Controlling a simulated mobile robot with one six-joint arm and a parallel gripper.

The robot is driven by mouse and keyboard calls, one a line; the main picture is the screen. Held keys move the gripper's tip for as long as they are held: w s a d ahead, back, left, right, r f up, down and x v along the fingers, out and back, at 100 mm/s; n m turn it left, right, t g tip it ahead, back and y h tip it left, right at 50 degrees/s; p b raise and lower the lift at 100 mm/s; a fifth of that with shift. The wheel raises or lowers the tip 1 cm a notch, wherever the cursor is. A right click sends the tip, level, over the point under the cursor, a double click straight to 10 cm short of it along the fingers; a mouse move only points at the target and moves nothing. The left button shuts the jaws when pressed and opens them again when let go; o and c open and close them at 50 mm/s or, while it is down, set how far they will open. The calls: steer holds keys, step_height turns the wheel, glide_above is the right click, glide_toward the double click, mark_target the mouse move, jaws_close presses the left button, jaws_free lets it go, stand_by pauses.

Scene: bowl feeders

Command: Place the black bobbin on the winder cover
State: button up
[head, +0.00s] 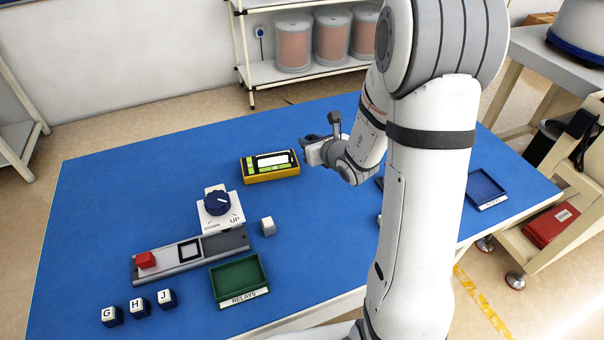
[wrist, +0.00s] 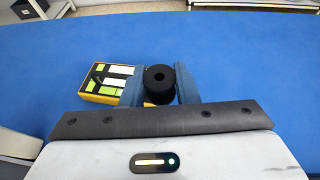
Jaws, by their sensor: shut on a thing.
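My gripper (wrist: 158,88) is shut on the black bobbin (wrist: 160,79), a small black cylinder with a hole in its end, held between two blue-grey fingers in the wrist view. In the head view my gripper (head: 306,148) is over the blue table, near the right end of a yellow case with green and white parts. The bobbin cannot be made out there. I cannot tell which thing is the winder cover; nothing in view is clearly it.
The yellow case (head: 270,168) lies on the blue table (head: 140,180). A dial (head: 217,202), a grey strip with a red block (head: 146,260), a white cube (head: 268,226), a green tray (head: 238,276) and lettered blocks are nearer. A blue tray (head: 487,186) is right. The table's far left is clear.

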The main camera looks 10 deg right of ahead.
mark_target(325, 178)
steer(key=shift+w+d+f+b, duration=0.15)
steer(key=shift+d+f+b, duration=0.15)
steer(key=shift+b, duration=0.25)
steer(key=shift+n+g+y, duration=0.5)
steer(key=shift+n+y, duration=0.4)
steer(key=d+f+b, duration=0.1)
steer(key=f+b, duration=0.3)
steer(key=d+f+b, duration=0.1)
steer(key=f+b, duration=0.2)
steer(key=b, duration=0.1)
steer(key=d+f+b, duration=0.1)
steer(key=f+b, duration=0.3)
steer(key=shift+s+d+f, duration=0.2)
steer(key=shift+d+f, duration=0.15)
steer(key=shift+d, duration=0.05)
steer(key=shift+f+b, duration=0.15)
steer(key=shift+b, duration=0.25)
steer(key=o, duration=0.9)
steer(key=shift+o, duration=0.2)
